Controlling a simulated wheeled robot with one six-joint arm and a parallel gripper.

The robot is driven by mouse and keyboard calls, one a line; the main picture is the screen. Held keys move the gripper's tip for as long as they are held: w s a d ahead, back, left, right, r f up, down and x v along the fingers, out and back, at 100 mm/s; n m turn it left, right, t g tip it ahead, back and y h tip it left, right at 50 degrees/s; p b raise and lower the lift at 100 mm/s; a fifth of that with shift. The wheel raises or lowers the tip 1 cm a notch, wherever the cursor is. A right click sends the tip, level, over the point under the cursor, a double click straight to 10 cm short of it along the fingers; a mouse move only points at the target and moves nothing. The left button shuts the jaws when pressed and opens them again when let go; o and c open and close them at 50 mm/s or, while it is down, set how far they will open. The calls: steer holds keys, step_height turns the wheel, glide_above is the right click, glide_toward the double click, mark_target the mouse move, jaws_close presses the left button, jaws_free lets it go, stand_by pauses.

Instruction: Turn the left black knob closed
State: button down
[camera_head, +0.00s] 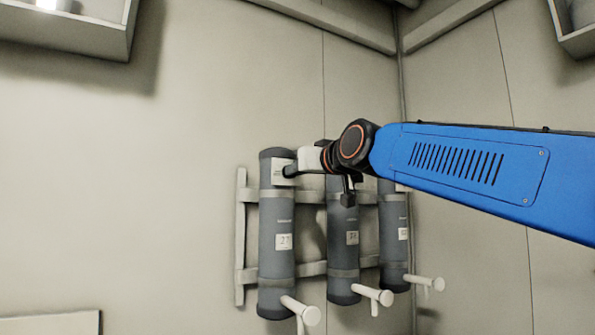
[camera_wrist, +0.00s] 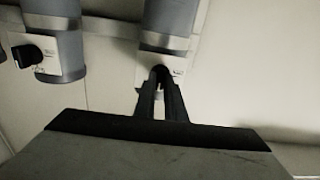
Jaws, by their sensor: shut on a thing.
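Three grey upright cylinders hang on the wall: left (camera_head: 277,215), middle (camera_head: 343,255) and right (camera_head: 393,245). My gripper (camera_head: 290,171) reaches in from the right to the small white panel near the top of the left cylinder. In the wrist view my gripper's dark fingers (camera_wrist: 160,82) are shut on the black knob at a white panel (camera_wrist: 145,68). The fingers hide most of this knob. Another black knob (camera_wrist: 27,55), on the neighbouring cylinder (camera_wrist: 60,60), shows at the left of the wrist view, apart from my gripper.
A pale wall rack (camera_head: 240,235) holds the cylinders. White handles (camera_head: 310,315) stick out near their lower ends. My blue arm passes in front of the right side. Shelves (camera_head: 75,35) hang at the upper corners. The wall left of the rack is clear.

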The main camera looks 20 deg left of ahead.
steer(key=shift+f, duration=0.15)
stand_by(0.4)
steer(key=c, duration=1.8)
jaws_free()
steer(key=v, duration=1.7)
steer(key=shift+s+d, duration=0.1)
steer(key=shift+s, duration=0.1)
